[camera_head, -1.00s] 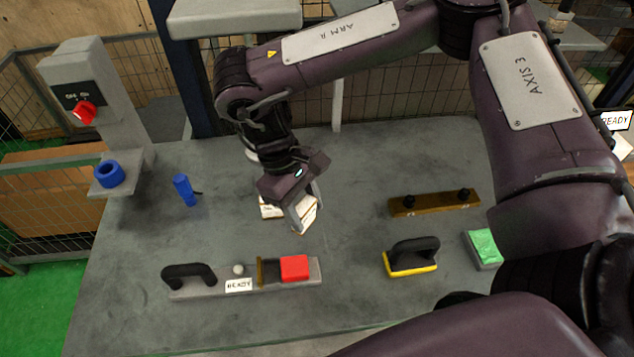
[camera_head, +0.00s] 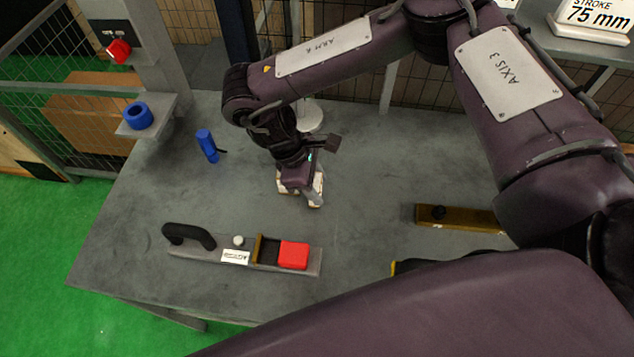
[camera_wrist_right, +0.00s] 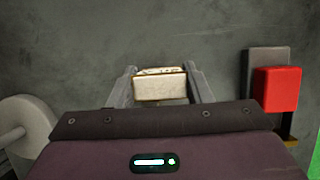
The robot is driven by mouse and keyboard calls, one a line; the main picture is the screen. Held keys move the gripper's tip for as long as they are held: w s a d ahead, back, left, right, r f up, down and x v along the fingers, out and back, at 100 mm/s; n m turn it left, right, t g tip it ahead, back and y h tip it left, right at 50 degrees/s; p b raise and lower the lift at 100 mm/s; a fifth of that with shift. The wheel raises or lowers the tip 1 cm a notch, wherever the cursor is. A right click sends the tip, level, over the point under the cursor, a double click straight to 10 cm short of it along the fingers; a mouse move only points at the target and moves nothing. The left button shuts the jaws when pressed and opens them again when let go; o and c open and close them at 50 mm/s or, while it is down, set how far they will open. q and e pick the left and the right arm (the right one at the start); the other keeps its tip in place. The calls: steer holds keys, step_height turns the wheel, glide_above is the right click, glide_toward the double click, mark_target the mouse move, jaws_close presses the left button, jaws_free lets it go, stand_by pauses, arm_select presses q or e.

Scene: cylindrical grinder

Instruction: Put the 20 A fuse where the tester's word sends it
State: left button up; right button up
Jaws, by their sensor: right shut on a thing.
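My right gripper (camera_head: 307,192) is low over the middle of the grey table, behind the tester. Its fingers (camera_wrist_right: 161,72) are shut on a cream-white block with brown edges (camera_wrist_right: 160,87), which shows partly behind the fingers in the head view (camera_head: 286,184). No rating can be read on it. The tester (camera_head: 190,252) is a grey bar with a black handle, a pale knob, a brass-walled recess and a red block (camera_head: 293,255). Its white label (camera_head: 235,257) is too small to read now. The red block also shows in the right wrist view (camera_wrist_right: 277,88). My left gripper is out of view.
A blue torch-like cylinder (camera_head: 207,145) and a blue ring (camera_head: 138,115) on a post's shelf are at the left. A brown bar with a black knob (camera_head: 455,216) lies at the right. My arm hides the front right.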

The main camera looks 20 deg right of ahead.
steer(key=shift+f, duration=0.6)
steer(key=o, duration=1.1)
